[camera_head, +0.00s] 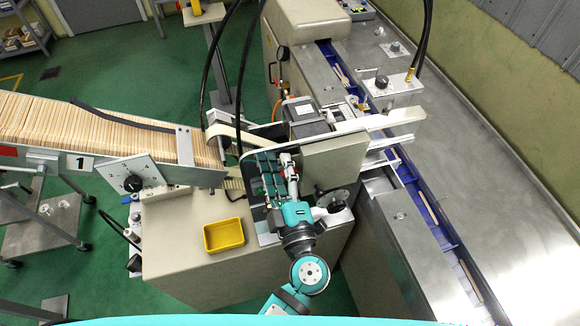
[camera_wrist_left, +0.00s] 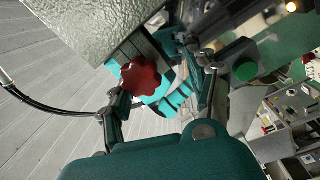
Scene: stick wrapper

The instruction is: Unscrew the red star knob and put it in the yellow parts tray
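In the head view only a small reddish patch shows by my gripper. My left gripper (camera_wrist_left: 160,84) is open, with one finger on each side of the knob in the picture. The knob appears nearer the left-hand finger; I cannot tell whether they touch. In the head view my left gripper (camera_head: 279,183) reaches up to the machine's metal plates. The yellow parts tray (camera_head: 224,236) sits on the beige cabinet top and looks empty. My right gripper is not in view.
A black handwheel (camera_head: 333,200) sits close to the right of my left gripper. A dial panel (camera_head: 133,183) and a feed of wooden sticks (camera_head: 90,130) are at the left. Black hoses hang above. The beige top (camera_head: 180,270) around the tray is clear.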

